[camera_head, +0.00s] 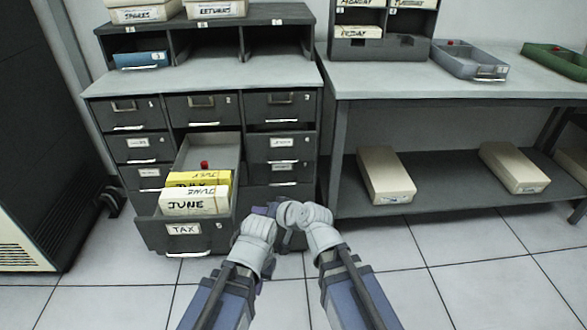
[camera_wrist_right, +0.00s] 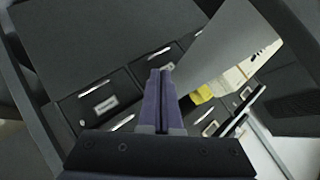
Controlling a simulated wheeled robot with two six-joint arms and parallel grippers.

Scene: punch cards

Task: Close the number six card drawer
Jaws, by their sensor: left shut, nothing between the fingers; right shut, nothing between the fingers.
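The open card drawer (camera_head: 225,150) juts far out of the dark grey cabinet (camera_head: 207,75) in its middle column. Its front has a TAX label and a light handle; I cannot read a six on it. It holds a white JUNE box (camera_head: 190,203), a yellow box (camera_head: 200,180) and a small red item. My right gripper (camera_head: 262,209) is shut and empty, just right of the drawer's side; in its wrist view the shut fingers (camera_wrist_right: 158,100) point toward the cabinet, with the drawer wall to their right. My left gripper (camera_head: 266,268) is shut and low beside the drawer front, mostly hidden by its wrist.
The other visible drawers look shut. A bench (camera_head: 450,85) on the right carries a grey tray (camera_head: 470,62) and a green tray (camera_head: 555,60). A dark machine (camera_head: 40,130) stands at left. Tiled floor lies clear in front.

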